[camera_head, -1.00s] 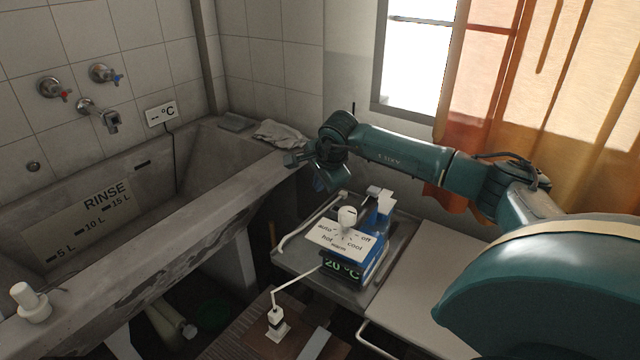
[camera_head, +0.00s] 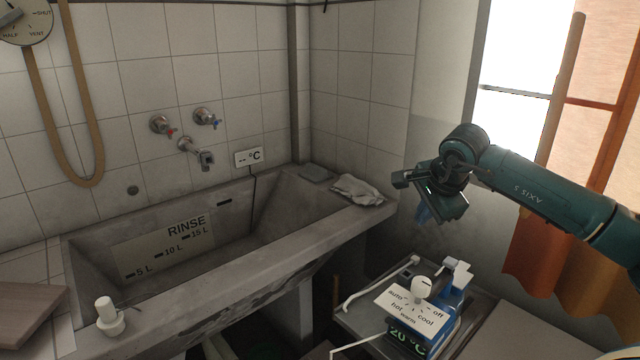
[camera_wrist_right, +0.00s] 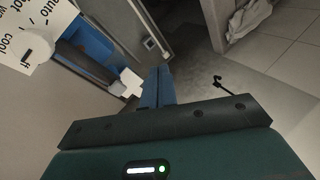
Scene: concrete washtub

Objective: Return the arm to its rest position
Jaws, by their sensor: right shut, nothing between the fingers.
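My right arm comes in from the right in the head view, its wrist raised in front of the wall, right of the washtub. My right gripper (camera_head: 424,214) hangs below that wrist with its blue fingers pointing down; it holds nothing. In the right wrist view the blue fingers (camera_wrist_right: 158,88) are together and empty. The gripper is apart from the tub, the cloth and the control box below. My left gripper is not in view.
The concrete washtub (camera_head: 300,241) fills the left, with a grey cloth (camera_head: 357,190) on its far right corner. Below my right gripper is a blue box with a dial plate (camera_head: 412,305) and a 20 °C display (camera_head: 407,341). A curtain (camera_head: 562,250) hangs behind the arm.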

